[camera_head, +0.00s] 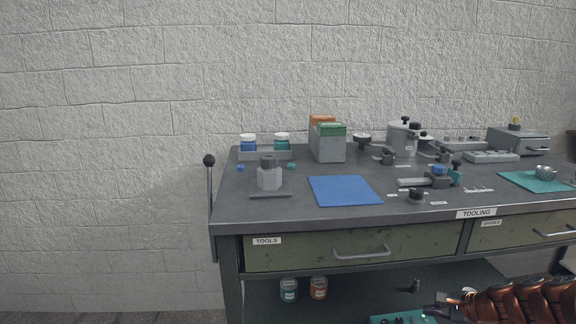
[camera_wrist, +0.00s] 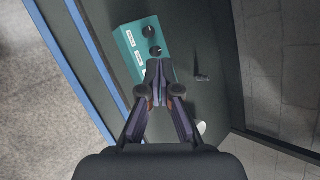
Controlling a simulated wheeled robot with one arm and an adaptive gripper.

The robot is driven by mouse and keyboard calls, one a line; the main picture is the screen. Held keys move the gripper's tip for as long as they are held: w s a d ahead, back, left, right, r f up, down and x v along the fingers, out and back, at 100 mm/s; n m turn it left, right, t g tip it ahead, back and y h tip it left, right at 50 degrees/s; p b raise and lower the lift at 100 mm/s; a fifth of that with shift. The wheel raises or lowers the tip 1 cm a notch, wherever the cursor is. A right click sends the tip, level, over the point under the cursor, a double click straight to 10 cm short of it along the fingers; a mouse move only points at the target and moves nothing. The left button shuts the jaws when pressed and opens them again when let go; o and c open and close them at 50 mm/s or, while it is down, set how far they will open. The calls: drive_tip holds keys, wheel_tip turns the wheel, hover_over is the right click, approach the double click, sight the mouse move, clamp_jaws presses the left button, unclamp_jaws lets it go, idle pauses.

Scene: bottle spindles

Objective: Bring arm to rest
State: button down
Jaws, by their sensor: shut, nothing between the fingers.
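My gripper (camera_head: 437,306) is low at the bottom right of the head view, in front of the workbench's lower shelf. My orange-brown arm reaches in from the right edge. In the wrist view my gripper (camera_wrist: 159,72) is shut, its dark fingers together and empty. Its tips appear over the edge of a teal box (camera_wrist: 130,42) with black knobs; I cannot tell whether they touch it. The same teal box (camera_head: 385,320) shows partly at the bottom of the head view.
The workbench (camera_head: 290,215) has drawers (camera_head: 410,247) in front. On top are a blue mat (camera_head: 343,190), a hexagonal grey piece (camera_head: 269,178), grey and green bins (camera_head: 327,145) and several tools. Two jars (camera_head: 289,289) (camera_head: 318,287) stand on the lower shelf. Floor (camera_wrist: 45,120) is bare at left.

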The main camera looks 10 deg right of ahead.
drive_tip(key=s+a+r+n+g+y+p, duration=0.1)
drive_tip(key=s+a+r+n+g+p, duration=0.25)
drive_tip(key=a+r+n+p, duration=0.6)
drive_tip(key=s+a+r+n+g+y+p, duration=0.15)
drive_tip(key=s+a+r+p, duration=0.25)
drive_tip(key=a+r, duration=1.05)
drive_tip(key=s+a+r+n+g+h+p, duration=0.1)
drive_tip(key=s+r+n+g+h+p, duration=0.1)
drive_tip(key=s+r+p, duration=0.7)
drive_tip(key=s+a+r+n+g+h+p, duration=0.2)
drive_tip(key=s+r+n+p, duration=0.5)
drive_tip(key=s, duration=0.9)
wheel_tip(320, 180, up, 4)
drive_tip(key=shift+s+a+f+g+h+p, duration=0.25)
drive_tip(key=shift+g+h+p, duration=0.35)
drive_tip(key=shift+h+p, duration=0.45)
